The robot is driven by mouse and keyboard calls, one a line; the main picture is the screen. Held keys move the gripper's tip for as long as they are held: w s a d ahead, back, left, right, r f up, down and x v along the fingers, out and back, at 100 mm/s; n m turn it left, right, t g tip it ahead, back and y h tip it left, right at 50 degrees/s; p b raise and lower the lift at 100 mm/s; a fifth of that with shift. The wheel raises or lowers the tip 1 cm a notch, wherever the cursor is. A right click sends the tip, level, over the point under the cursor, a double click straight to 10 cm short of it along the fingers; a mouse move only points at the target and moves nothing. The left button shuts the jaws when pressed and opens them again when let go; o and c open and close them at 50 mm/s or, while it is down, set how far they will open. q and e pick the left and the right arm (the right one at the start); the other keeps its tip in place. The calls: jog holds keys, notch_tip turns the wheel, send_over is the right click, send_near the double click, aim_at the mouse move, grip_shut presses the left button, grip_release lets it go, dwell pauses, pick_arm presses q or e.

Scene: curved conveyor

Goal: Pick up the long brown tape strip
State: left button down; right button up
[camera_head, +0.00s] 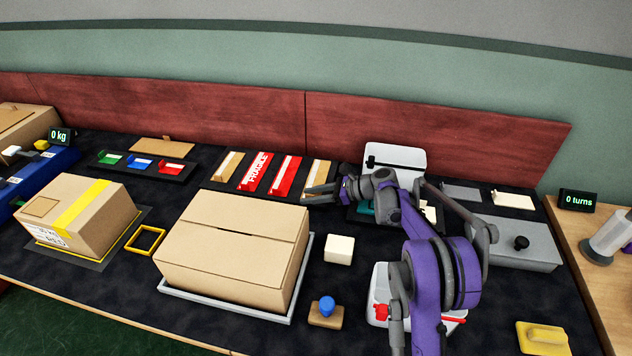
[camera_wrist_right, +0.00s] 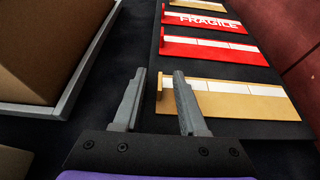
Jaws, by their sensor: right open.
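Two brown tape strips lie on a black rack with two red ones. The right brown strip (camera_head: 318,173) is at the rack's right end; the left brown strip (camera_head: 229,165) is at its left end. In the right wrist view the nearer brown strip (camera_wrist_right: 235,98) has a raised tab at its left end and white segments along it. My right gripper (camera_head: 309,195) is open and empty, by the near end of the right strip. In the wrist view the strip's tab end shows just beyond the gap between the fingertips (camera_wrist_right: 158,78). My left gripper is out of view.
A red FRAGILE strip (camera_head: 256,172) and a plain red strip (camera_head: 283,176) lie between the brown ones. A large carton (camera_head: 232,250) on a grey tray stands left of my gripper. A white block (camera_head: 339,249) sits in front. A red wall panel (camera_head: 420,136) runs behind.

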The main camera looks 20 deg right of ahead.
grip_shut()
dwell(0.4)
